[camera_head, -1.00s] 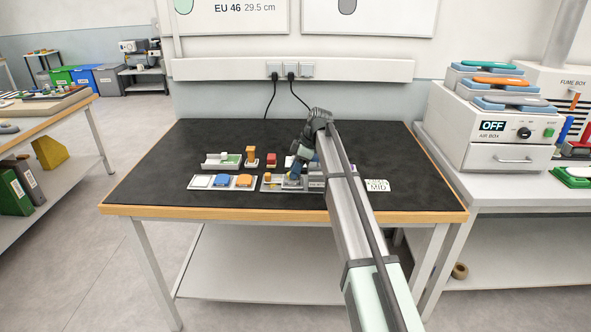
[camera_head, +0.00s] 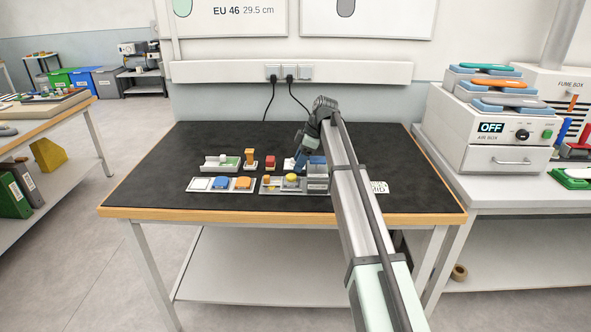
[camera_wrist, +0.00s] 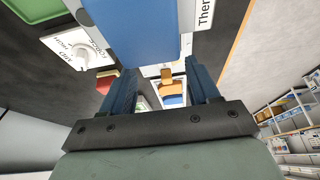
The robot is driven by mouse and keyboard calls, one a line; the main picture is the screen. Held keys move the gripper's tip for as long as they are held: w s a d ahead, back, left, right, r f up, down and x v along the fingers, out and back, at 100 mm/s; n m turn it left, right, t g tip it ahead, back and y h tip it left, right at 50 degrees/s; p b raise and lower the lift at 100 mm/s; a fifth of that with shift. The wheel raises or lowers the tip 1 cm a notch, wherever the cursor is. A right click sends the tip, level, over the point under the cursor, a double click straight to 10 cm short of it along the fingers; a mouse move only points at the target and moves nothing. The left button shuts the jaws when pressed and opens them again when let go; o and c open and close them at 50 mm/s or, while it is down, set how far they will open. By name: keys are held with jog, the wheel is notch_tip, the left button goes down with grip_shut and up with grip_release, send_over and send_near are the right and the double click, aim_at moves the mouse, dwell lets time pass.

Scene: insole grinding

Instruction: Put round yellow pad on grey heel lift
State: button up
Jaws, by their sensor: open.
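The round yellow pad (camera_head: 291,178) lies on top of the grey heel lift (camera_head: 291,185), in the front tray just right of the orange peg. From this view I cannot tell how exactly it is centred. My gripper (camera_head: 302,162) is behind and above the pad, apart from it. In the wrist view my gripper (camera_wrist: 160,78) shows two blue fingers spread apart with nothing held between them. The yellow pad cannot be made out in the wrist view.
A tray with white, blue and orange pads (camera_head: 222,185) stands left of the lift. Behind are a white tray (camera_head: 220,164), an orange stamp-like piece (camera_head: 250,159) and a red block (camera_head: 271,162). A grey box (camera_head: 317,180) stands close on the right. The black tabletop (camera_head: 150,160) is clear at left.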

jog(key=v, duration=0.7)
jog(key=shift+r, duration=0.1)
